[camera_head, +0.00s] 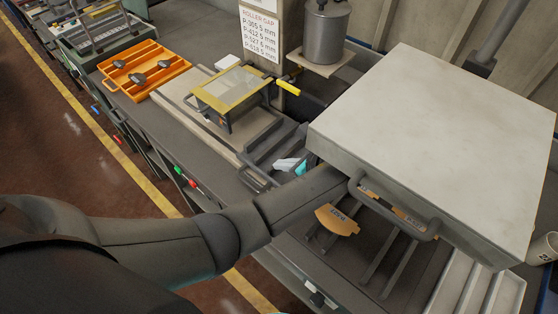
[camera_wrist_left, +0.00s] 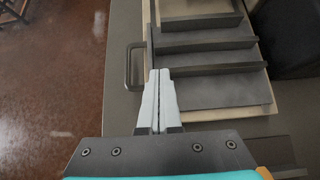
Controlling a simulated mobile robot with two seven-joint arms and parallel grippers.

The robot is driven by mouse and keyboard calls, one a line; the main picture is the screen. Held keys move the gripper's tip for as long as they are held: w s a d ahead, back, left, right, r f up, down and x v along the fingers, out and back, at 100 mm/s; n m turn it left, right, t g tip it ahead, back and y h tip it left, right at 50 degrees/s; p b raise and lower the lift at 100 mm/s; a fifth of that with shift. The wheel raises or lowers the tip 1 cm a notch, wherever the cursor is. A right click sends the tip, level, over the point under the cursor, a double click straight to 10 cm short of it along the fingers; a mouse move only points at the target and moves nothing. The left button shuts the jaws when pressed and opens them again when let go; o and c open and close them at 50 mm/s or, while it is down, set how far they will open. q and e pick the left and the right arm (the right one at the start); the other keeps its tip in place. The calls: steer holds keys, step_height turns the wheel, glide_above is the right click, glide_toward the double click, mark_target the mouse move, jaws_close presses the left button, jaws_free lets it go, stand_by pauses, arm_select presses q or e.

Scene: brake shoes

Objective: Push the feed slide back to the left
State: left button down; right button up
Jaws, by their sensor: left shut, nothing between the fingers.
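The feed slide appears to be the dark grey plate with raised crossbars (camera_head: 272,145), beside the yellow-framed guard; a loop handle (camera_head: 255,179) is at its near end. In the left wrist view the slide (camera_wrist_left: 222,92) lies ahead and right, with a loop handle (camera_wrist_left: 131,66) at the left. My left gripper (camera_head: 287,165) is shut and empty; its pale fingers (camera_wrist_left: 158,80) are at the slide's near-left edge, by the end of a crossbar. I cannot tell if they touch. My left forearm hides part of the bench. My right gripper is not in view.
A yellow-framed guard (camera_head: 232,90) with a yellow lever (camera_head: 288,88) stands behind the slide. A large grey box (camera_head: 435,130) overhangs the right side, above tan brake linings (camera_head: 337,219). An orange tray (camera_head: 143,68) with dark parts is at the far left.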

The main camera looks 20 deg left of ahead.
mark_target(242, 152)
arm_select(q)
steer(key=b+x, duration=0.1)
steer(key=x, duration=0.5)
steer(key=shift+f, duration=0.15)
steer(key=shift+w+a+f, duration=0.2)
steer(key=shift+a+f, duration=0.25)
steer(key=shift+a, duration=0.25)
steer(key=w+a, duration=0.1)
steer(key=a, duration=0.2)
steer(key=w+a, duration=0.1)
steer(key=a, duration=0.2)
steer(key=w+a+p, duration=0.1)
steer(key=a, duration=0.2)
steer(key=shift+w+a+r, duration=0.1)
steer(key=shift+w+a, duration=0.05)
steer(key=shift+w, duration=0.1)
steer(key=shift+s, duration=0.1)
